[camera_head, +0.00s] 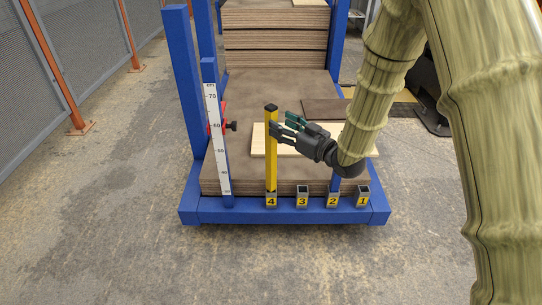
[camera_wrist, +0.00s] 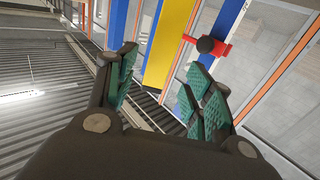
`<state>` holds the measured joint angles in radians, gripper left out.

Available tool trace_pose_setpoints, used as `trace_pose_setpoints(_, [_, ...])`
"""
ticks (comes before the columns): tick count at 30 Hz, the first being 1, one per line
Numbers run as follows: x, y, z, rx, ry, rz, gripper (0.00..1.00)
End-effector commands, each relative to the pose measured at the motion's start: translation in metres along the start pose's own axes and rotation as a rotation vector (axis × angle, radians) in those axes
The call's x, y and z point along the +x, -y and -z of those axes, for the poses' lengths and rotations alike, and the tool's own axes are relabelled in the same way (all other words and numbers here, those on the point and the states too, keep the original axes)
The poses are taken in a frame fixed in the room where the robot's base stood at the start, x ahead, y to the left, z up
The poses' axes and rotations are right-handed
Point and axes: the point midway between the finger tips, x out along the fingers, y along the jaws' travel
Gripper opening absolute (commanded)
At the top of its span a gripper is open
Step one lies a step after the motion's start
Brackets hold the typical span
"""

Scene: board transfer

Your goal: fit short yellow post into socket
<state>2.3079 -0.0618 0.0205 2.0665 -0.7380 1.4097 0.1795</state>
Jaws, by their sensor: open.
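The yellow post (camera_head: 271,160) with a black cap stands upright at the front edge of the cart, its lower end meeting the socket marked 4 (camera_head: 271,200). I cannot see inside that socket. My gripper (camera_head: 277,127) is open, at the upper part of the post, reaching it from the right. In the wrist view the yellow post (camera_wrist: 167,45) shows in the gap between the open green-padded fingers (camera_wrist: 155,95). Whether a finger touches it I cannot tell.
Sockets 3 (camera_head: 302,198) and 1 (camera_head: 363,197) look empty; a blue post stands at socket 2 (camera_head: 332,199). Left is a blue upright with a white height scale (camera_head: 217,140) and a red clamp with black knob (camera_head: 232,126). A pale board (camera_head: 259,142) lies behind the post.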

Motion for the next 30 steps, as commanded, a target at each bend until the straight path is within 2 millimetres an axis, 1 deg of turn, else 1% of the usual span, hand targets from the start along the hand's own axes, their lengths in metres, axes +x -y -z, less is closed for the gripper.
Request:
trace_pose_setpoints(8, [0.016,0.000,-0.003,-0.001,-0.001,0.002,0.52])
trace_pose_setpoints(13, [0.036,-0.001,-0.006,-0.002,-0.001,0.001,0.52])
trace_pose_setpoints(15, [0.045,-0.001,-0.006,-0.003,0.000,0.002,0.52])
trace_pose_setpoints(18, [0.054,-0.002,-0.004,-0.001,-0.001,0.000,0.52])
trace_pose_setpoints(25, [0.057,-0.002,-0.003,0.001,0.000,-0.001,0.52])
trace_pose_setpoints(26, [0.057,-0.002,-0.003,0.001,0.000,-0.001,0.50])
trace_pose_setpoints(30, [0.057,-0.002,-0.003,0.001,0.000,0.000,0.24])
